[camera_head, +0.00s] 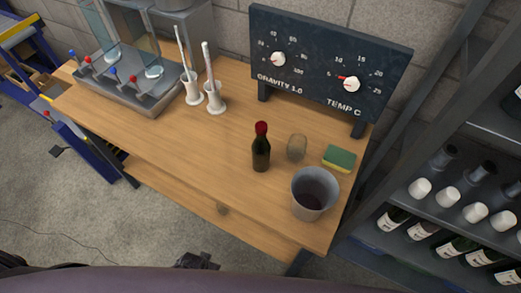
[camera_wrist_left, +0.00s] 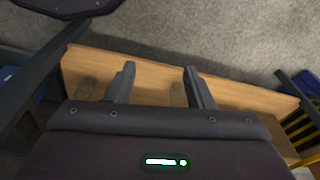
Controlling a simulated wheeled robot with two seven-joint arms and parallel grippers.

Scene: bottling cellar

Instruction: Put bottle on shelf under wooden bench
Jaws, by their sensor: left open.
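A dark bottle (camera_head: 261,152) with a red cap stands upright on the wooden bench (camera_head: 165,140), towards the front right. A strip of the wooden shelf (camera_head: 160,182) shows below the bench's front edge; most of it is hidden by the bench top. A dark part of a gripper (camera_head: 197,260) shows at the bottom edge of the head view, well apart from the bottle. In the left wrist view my left gripper (camera_wrist_left: 160,85) is open and empty, with bare wooden boarding (camera_wrist_left: 150,75) behind its fingers. My right gripper cannot be made out.
Near the bottle are a glass (camera_head: 297,147), a sponge (camera_head: 339,158) and a grey bucket (camera_head: 313,193). White cylinders (camera_head: 214,97), a metal rack (camera_head: 125,75) and a gauge board (camera_head: 325,68) stand behind. A bottle rack (camera_head: 440,215) is at right. The bench's front middle is clear.

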